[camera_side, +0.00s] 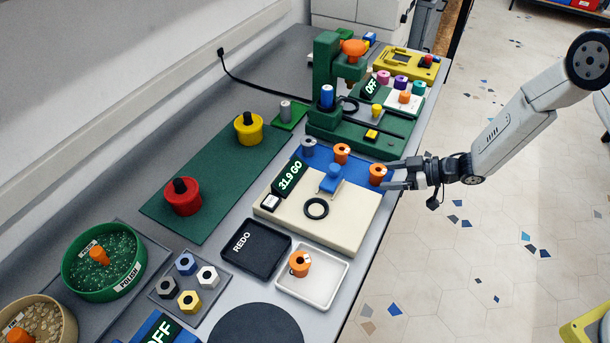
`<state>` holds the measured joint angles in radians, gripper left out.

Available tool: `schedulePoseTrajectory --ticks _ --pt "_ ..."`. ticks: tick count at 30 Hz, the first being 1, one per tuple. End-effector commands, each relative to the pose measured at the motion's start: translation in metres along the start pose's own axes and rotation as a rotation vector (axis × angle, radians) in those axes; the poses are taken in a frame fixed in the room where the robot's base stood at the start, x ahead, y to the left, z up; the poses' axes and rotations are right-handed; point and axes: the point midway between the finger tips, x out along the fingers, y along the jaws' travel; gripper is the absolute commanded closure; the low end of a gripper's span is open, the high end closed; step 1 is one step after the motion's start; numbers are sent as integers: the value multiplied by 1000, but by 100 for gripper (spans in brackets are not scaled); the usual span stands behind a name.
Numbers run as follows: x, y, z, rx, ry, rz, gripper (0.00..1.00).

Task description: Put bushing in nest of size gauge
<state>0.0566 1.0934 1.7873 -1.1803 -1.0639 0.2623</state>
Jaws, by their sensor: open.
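The size gauge (348,232) is a cream block with a dark display reading "31.9 GO" (290,177), a blue part (333,178) and a black ring (316,208) on its top. I cannot tell for sure which of these is the nest; the ring looks empty. An orange bushing (378,174) stands on a blue strip (362,165) behind the gauge, near its right end. My gripper (389,174) is open, reaching in level from the right. Its fingertips are right beside this bushing; I cannot tell whether they touch it. Another orange bushing (342,152) and a grey one (308,147) stand on the same strip.
A white tray (338,270) holds an orange bushing (300,263); a black "REDO" tray (255,248) is left of it. A green press (324,66) stands behind the strip. Red (183,197) and yellow (249,129) knobbed pieces sit on a green mat. Open floor lies right of the bench.

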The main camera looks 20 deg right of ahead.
Motion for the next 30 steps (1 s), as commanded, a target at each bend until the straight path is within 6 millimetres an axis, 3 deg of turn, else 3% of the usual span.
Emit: schedulePoseTrajectory --ticks 12,30 --pt "-50 1 2 -1 1 2 20" --pt "-55 0 2 -1 1 0 20"
